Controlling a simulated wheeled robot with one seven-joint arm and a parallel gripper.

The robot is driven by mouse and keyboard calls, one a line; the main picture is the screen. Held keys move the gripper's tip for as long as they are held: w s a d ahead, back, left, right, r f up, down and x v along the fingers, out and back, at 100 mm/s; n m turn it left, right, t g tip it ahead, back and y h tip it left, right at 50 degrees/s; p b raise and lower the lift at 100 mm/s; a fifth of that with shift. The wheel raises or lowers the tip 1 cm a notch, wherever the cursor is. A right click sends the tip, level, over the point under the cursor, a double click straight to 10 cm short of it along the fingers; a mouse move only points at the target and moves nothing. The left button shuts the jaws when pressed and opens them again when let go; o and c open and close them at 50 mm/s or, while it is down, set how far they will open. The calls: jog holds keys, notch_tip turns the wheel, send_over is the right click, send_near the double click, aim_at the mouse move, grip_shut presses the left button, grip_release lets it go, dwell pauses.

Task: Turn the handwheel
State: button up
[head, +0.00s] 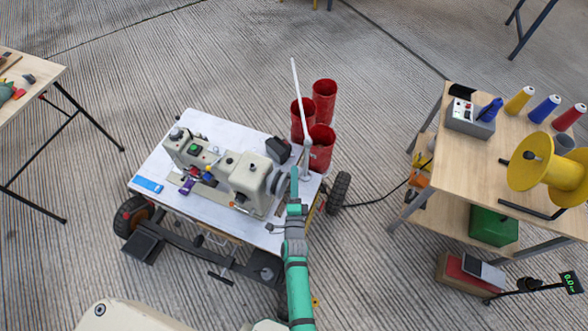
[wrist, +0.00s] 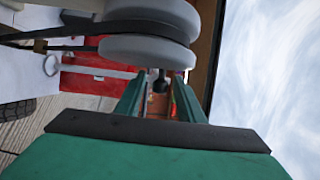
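A cream sewing machine (head: 248,172) stands on a white table top (head: 205,127) on a wheeled frame. Its grey handwheel (head: 281,183) is at the right end of the machine head. In the wrist view the handwheel (wrist: 146,52) shows as pale grey discs with a dark belt (wrist: 95,33) beside them. My gripper (head: 293,180) is just right of the handwheel in the head view. In the wrist view my gripper (wrist: 160,98) is open, its two green fingers apart. A small dark knob (wrist: 160,82) appears between them; I cannot tell whether anything touches.
Several red bins (head: 323,148) stand behind the table's right corner, near a thin white pole (head: 299,95). A wooden bench (head: 470,150) with thread cones, a control box (head: 470,118) and a yellow spool (head: 545,165) is at right.

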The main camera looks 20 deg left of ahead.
jog(key=shift+x, duration=1.65)
grip_shut()
jog(key=shift+r, duration=0.1)
jog(key=s+r+n+t+y, duration=0.1)
jog(key=r+n+t+y, duration=0.1)
jog(key=n+t+y, duration=0.1)
jog(key=s+r+n+t+y, duration=0.1)
jog(key=t+y, duration=0.1)
jog(key=shift+s+n, duration=0.35)
jog(key=shift+n, duration=0.05)
jog(key=shift+s+r+n+t+y, duration=0.1)
jog(key=shift+s+n+t+y, duration=0.15)
jog(key=shift+n+y, duration=0.35)
jog(key=shift+s+r+n+t+y, duration=0.15)
jog(key=shift+s+n+y, duration=0.2)
jog(key=shift+n+y, duration=0.25)
